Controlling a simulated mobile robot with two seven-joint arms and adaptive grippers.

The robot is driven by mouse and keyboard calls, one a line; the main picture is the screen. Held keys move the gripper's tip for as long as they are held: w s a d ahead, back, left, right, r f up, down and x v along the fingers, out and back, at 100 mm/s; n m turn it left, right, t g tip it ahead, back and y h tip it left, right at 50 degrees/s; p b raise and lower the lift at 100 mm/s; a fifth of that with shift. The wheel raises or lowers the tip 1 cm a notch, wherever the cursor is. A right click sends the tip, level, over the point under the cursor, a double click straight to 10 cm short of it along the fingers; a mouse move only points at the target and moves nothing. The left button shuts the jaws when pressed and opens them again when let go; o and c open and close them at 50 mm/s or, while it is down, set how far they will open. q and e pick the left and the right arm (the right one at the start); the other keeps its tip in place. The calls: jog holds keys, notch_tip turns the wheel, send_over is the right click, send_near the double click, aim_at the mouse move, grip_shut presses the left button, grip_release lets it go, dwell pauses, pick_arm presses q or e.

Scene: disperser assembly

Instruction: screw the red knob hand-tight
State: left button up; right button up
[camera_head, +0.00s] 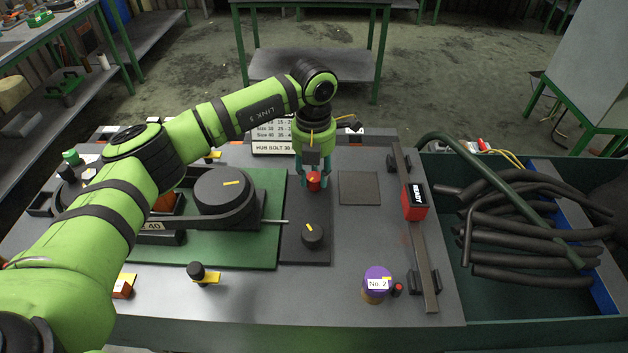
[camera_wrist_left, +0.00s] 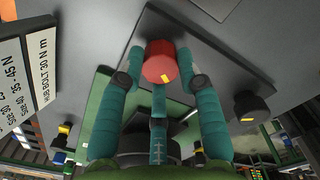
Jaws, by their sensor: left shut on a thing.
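The red knob (camera_head: 314,182) sits at the far end of a dark plate (camera_head: 304,253) on the bench. It also shows in the left wrist view (camera_wrist_left: 160,62), with a small yellow mark on its face. My left gripper (camera_head: 313,178) points down over it, and its teal fingers (camera_wrist_left: 161,78) are closed around the knob's sides. A black knob (camera_head: 312,235) with a yellow mark stands nearer on the same plate and shows at the right of the wrist view (camera_wrist_left: 250,105). The knob's underside is hidden. My right gripper is not in view.
A large black disc (camera_head: 223,190) stands on a green mat (camera_head: 250,248) to the left. A torque sign (camera_head: 272,135) stands behind the gripper. A red READY box (camera_head: 415,202), a purple-topped jar (camera_head: 377,282) and a bin of dark hoses (camera_head: 530,222) are to the right.

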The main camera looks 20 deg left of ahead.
pick_arm(q)
jog(key=m+b, duration=0.1)
jog(key=m, duration=0.1)
jog(key=f+m+b, duration=0.1)
jog(key=m+b, duration=0.1)
jog(key=shift+s, duration=0.2)
jog(key=shift+c, duration=0.2)
jog(key=m+b, duration=0.2)
jog(key=m, duration=0.2)
jog(key=shift+a, duration=0.1)
jog(key=m+b, duration=0.1)
jog(key=m, duration=0.1)
jog(key=m+b, duration=0.1)
jog(key=m, duration=0.1)
jog(key=shift+w+r+m, duration=0.1)
jog(key=shift+r+m, duration=0.1)
jog(key=shift+m, duration=0.2)
jog(key=shift+w+a+r+m+b, duration=0.1)
jog(key=shift+m+b, duration=0.1)
jog(key=shift+m, duration=0.95)
jog(key=shift+w+a+r+m+b, duration=0.1)
jog(key=shift+m+b, duration=0.05)
jog(key=shift+m, duration=1)
jog(key=shift+r, duration=0.1)
jog(key=o, duration=1.1)
jog(key=shift+o, duration=0.2)
jog(key=shift+a, duration=0.15)
